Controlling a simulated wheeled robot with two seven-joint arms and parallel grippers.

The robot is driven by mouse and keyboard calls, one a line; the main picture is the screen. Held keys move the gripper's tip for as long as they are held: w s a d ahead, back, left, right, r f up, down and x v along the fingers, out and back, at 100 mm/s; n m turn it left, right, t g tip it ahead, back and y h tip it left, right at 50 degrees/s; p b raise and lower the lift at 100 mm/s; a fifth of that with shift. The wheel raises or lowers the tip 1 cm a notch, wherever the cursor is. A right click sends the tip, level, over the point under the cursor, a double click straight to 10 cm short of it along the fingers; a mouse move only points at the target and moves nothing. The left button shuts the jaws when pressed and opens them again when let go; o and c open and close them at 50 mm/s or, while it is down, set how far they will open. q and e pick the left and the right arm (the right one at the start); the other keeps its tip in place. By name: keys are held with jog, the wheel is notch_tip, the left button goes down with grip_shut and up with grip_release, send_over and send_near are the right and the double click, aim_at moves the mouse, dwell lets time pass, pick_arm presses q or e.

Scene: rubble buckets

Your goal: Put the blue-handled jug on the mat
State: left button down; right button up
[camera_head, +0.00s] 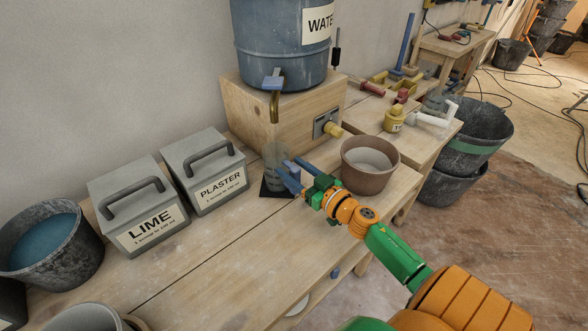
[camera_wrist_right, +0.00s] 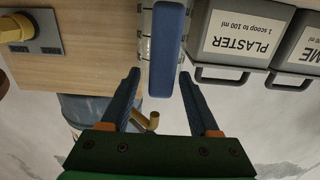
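The blue-handled jug (camera_head: 275,156) is clear and stands upright below the brass tap, at the front of the wooden box. A small dark mat (camera_head: 267,190) shows at its base; the jug appears to stand on it, partly hidden by my gripper. My right gripper (camera_head: 292,178) is at the jug's handle side. In the right wrist view the blue handle (camera_wrist_right: 168,50) lies between the two spread fingers (camera_wrist_right: 160,76), with a gap on each side. The clear jug body (camera_wrist_right: 146,40), with markings, is behind the handle. My left gripper is not in view.
A water barrel (camera_head: 280,45) with a tap stands on the wooden box (camera_head: 300,110). Plaster (camera_head: 205,170) and lime (camera_head: 140,207) boxes are left of the jug. A brown bucket (camera_head: 369,165) is close on the right. The front bench top (camera_head: 240,250) is clear.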

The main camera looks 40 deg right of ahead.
notch_tip(320, 180, up, 2)
jog(key=shift+p, duration=0.7)
jog(key=shift+s+f+b, duration=0.3)
jog(key=shift+s+f, duration=0.25)
jog(key=shift+s, duration=0.35)
jog(key=s+d, duration=0.1)
jog(key=s, duration=0.9)
jog(key=shift+r, duration=0.25)
jog(key=shift+s, duration=0.15)
